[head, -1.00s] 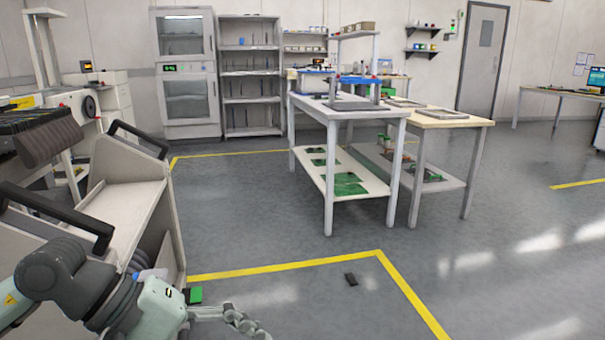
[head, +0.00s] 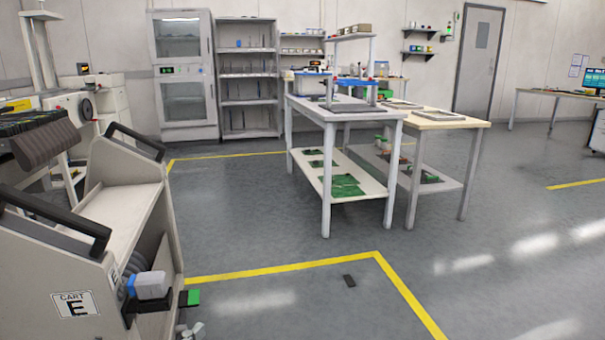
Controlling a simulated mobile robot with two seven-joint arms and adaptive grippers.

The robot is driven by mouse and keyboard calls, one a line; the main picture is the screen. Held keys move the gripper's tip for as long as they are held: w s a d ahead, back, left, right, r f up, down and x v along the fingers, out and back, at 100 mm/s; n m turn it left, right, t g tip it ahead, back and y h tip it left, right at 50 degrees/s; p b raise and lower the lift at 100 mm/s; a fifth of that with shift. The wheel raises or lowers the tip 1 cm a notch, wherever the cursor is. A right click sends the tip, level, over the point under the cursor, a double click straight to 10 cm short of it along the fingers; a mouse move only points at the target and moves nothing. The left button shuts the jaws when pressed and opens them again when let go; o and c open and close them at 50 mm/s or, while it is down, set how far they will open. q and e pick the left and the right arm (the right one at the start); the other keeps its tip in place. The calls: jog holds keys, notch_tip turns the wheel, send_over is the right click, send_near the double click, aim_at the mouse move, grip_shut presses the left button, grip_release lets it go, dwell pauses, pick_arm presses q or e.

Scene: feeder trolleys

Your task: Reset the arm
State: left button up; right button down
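Only a small grey piece of my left gripper (head: 191,331) shows at the bottom edge in the head view, just below the green-tipped black bar on the cart. The rest of that arm is out of the picture, and I cannot tell how far its fingers are apart. My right gripper is not in view. The trolley labelled CART E (head: 76,304) stands at the left, with black handles and a pale top shelf. A blue and white part (head: 148,285) and a green block (head: 190,297) sit at its front corner.
Yellow floor lines (head: 285,267) cross the grey floor. A white workbench (head: 325,112) and a wood-topped table (head: 445,118) stand beyond. The floor at the right front is clear.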

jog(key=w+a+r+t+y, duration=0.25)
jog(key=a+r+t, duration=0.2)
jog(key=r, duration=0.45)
pick_arm(q)
jog(key=s+a+f+g+y+p, duration=0.1)
jog(key=a+f+g+y+p, duration=0.35)
jog(key=f, duration=0.85)
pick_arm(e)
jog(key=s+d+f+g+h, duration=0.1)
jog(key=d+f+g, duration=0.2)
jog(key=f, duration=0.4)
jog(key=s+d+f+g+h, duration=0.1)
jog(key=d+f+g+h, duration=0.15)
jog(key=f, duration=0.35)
pick_arm(q)
jog(key=s+a+f+n+g+y+p, duration=0.1)
jog(key=s+a+f+g+p, duration=0.4)
jog(key=s+a+f+g, duration=0.3)
jog(key=s+a+f, duration=0.3)
jog(key=f, duration=0.1)
jog(key=shift+a+n, duration=0.35)
jog(key=shift+n, duration=0.05)
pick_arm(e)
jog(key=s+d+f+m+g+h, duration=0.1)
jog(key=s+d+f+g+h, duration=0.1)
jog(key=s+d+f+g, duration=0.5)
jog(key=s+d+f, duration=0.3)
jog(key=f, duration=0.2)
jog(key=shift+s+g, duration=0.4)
